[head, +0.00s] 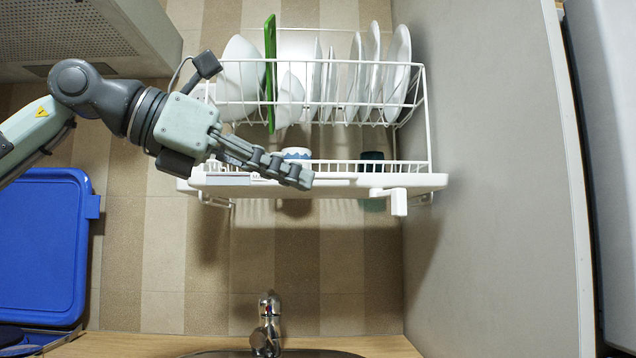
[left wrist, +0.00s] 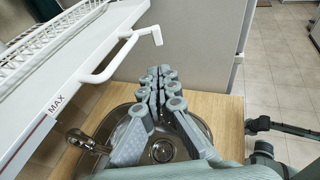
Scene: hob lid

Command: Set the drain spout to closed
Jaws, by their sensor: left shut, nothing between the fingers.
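The white drain spout (head: 398,203) is at the right end of the drip tray's front edge in the head view, with its end hanging down. In the left wrist view the spout (left wrist: 156,36) is the bent tip of a white bar that sticks out from the tray. I cannot tell which setting it is at. My left gripper (head: 303,178) is shut and empty, in front of the tray and left of the spout. In the left wrist view its fingers (left wrist: 162,78) are below the spout, apart from it.
The white dish rack (head: 428,120) holds several plates (head: 398,65) and a green board (head: 270,60). A grey panel (head: 480,130) stands close on the right. Below are a tap (head: 268,322) and a sink (left wrist: 188,122). A blue lid (head: 40,245) is at left.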

